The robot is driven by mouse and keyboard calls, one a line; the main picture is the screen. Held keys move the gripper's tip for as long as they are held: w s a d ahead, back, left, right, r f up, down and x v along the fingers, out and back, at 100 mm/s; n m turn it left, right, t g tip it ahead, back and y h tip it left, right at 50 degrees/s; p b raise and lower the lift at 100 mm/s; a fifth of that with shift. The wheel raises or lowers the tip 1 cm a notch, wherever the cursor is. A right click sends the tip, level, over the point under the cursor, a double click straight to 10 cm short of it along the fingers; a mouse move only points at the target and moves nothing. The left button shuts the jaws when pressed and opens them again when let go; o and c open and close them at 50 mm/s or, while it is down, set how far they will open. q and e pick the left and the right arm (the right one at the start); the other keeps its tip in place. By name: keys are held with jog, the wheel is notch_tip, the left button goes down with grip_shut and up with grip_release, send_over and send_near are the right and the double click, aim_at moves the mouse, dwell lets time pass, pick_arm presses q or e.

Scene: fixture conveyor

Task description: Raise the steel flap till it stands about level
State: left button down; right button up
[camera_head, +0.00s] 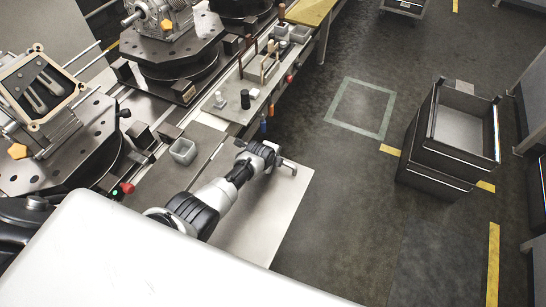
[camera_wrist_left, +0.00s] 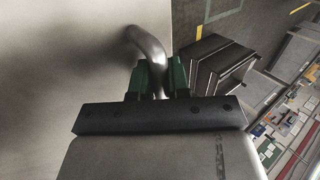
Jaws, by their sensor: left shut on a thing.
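The steel flap (camera_head: 262,218) is a pale flat panel at the front edge of the workbench in the head view. It extends out over the floor and looks close to level with the bench top, though its exact tilt is hard to tell. Its plain face fills the left of the left wrist view (camera_wrist_left: 60,70). A curved metal handle (camera_wrist_left: 148,45) stands out from it. My left gripper (camera_head: 283,163) is at the flap's outer part. In the wrist view its green-padded fingers (camera_wrist_left: 161,80) are shut on the handle. My right gripper is in neither view.
A stack of dark crates (camera_head: 425,160) stands on the floor at right. Open floor lies between flap and crates.

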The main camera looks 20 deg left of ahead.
pick_arm(q)
jog(key=shift+r, duration=0.2)
dwell(0.3)
jog(key=c, duration=1.1)
grip_release()
jog(key=shift+s+a+r+p, duration=0.15)
jog(key=shift+s+r+p, duration=0.15)
jog(key=shift+r+p, duration=0.25)
jog(key=p+v, duration=0.1)
jog(key=v, duration=0.8)
jog(key=shift+s+r+p, duration=0.2)
jog(key=shift+p, duration=0.2)
